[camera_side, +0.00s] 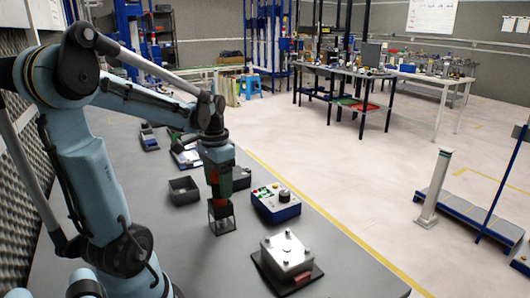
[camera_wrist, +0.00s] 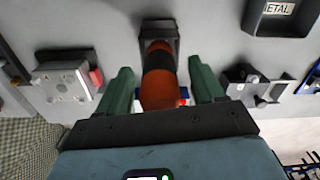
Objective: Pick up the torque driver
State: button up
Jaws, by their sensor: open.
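The torque driver (camera_wrist: 159,80), an orange handle with a black band, stands upright in a black holder (camera_wrist: 158,36) in the wrist view. In the side view a little of its orange-red body (camera_side: 221,197) shows above the open-framed holder (camera_side: 221,218), under my gripper. My gripper (camera_wrist: 162,82) is open, with one green finger on each side of the driver. Gaps show between the fingers and the handle in the wrist view. In the side view my gripper (camera_side: 219,180) is directly above the holder and hides the driver's upper part.
A silver box on a dark plate (camera_side: 287,254) stands at the near right, close to the table edge. A blue-and-grey control box (camera_side: 276,203) is right of the holder, a dark bin (camera_side: 184,191) left. In the wrist view a bin marked METAL (camera_wrist: 283,20) is at top right.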

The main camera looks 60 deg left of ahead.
jog(key=shift+f, duration=0.55)
jog(key=c, duration=1.2)
jog(key=shift+r, duration=0.15)
notch_tip(320, 180, up, 19)
dwell(1.3)
